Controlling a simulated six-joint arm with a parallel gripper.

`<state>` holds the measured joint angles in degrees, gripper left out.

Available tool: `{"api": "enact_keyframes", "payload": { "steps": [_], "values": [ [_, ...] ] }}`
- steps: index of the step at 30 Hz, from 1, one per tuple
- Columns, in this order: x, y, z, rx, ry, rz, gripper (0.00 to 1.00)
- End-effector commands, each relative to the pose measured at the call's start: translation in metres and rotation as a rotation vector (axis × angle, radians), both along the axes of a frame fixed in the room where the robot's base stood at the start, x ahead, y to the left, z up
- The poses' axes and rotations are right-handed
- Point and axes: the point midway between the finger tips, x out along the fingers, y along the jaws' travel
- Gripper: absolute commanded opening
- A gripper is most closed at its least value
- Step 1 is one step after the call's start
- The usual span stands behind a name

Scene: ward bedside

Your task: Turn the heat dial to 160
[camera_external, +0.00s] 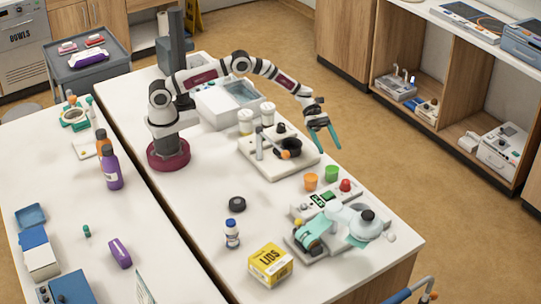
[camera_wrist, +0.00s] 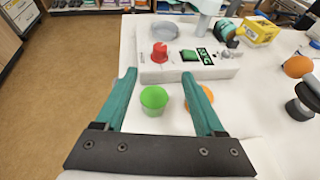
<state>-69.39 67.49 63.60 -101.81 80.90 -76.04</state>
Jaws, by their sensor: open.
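The red dial (camera_external: 345,185) stands on the right end of a white control unit (camera_external: 299,212) with a green display (camera_external: 318,201). The wrist view shows the dial (camera_wrist: 159,52) near the left end of the unit (camera_wrist: 225,66), beside a green square (camera_wrist: 188,56) and the display (camera_wrist: 205,56). The display digits are too small to read surely. My gripper (camera_external: 326,147) is open and empty, above and behind the unit. In the wrist view its teal fingertips (camera_wrist: 158,75) spread on either side of the dial's line, apart from it.
A green cup (camera_external: 331,172) and an orange cup (camera_external: 311,181) stand close beside the unit, under my fingers in the wrist view. A mixer-like machine (camera_external: 340,222), a yellow LIDS box (camera_external: 270,264) and a white stand with a black pan (camera_external: 279,160) are nearby.

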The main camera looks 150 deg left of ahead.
Motion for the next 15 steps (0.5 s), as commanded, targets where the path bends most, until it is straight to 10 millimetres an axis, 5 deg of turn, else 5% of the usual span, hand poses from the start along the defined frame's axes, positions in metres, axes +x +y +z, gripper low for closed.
{"api": "enact_keyframes", "payload": {
  "steps": [6, 12, 15],
  "values": [
    [0.025, -0.035, 0.018, -0.014, -0.09, 0.236, 0.71],
    [0.006, -0.063, 0.002, -0.003, -0.005, 0.44, 0.71],
    [0.013, -0.063, -0.004, 0.0, 0.007, 0.452, 0.71]
  ]
}}
